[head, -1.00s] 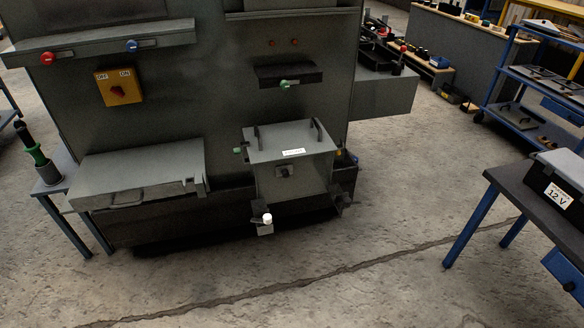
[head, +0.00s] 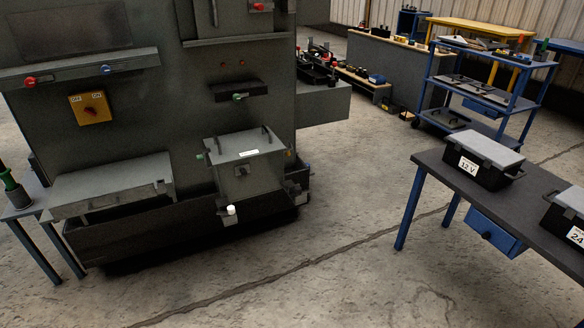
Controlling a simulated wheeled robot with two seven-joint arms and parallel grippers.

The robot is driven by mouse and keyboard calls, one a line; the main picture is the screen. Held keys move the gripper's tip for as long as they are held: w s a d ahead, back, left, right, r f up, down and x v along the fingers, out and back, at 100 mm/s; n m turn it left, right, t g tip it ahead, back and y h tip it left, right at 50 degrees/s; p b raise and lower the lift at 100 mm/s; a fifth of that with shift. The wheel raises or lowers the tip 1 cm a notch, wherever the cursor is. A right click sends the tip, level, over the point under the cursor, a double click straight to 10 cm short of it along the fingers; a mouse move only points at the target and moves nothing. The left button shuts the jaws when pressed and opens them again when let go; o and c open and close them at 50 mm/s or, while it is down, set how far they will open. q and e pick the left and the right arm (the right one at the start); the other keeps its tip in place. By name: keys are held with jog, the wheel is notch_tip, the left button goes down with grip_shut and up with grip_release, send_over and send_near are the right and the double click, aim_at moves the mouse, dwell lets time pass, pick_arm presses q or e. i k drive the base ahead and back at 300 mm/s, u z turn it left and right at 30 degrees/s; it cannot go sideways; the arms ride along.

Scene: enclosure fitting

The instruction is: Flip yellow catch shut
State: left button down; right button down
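A grey enclosure box (head: 240,182) with a lid (head: 243,147) and two dark handles stands on a dark ledge at the front of the large grey cabinet. A small yellowish part (head: 290,153) shows at the box's right side; it looks like the yellow catch, but it is too small to tell whether it is open or shut. A green catch (head: 200,156) sticks out at the box's left side. A dark latch-like part (head: 241,170) is on its front. Neither of my grippers is in view.
A white-tipped knob (head: 231,210) projects low in front of the box. A dark table (head: 435,170) with blue legs stands at right, bearing a 12 V case (head: 481,160) and another case. Open concrete floor lies between it and the cabinet.

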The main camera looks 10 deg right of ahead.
aim_at(287, 151)
jog(key=z, duration=0.3)
jog(key=i, duration=0.4)
jog(key=z, duration=0.9)
jog(key=i, duration=1.05)
jog(key=u, duration=0.4)
jog(key=i, duration=0.95)
jog(key=u, duration=1.1)
jog(key=i, duration=0.2)
jog(key=u, duration=0.2)
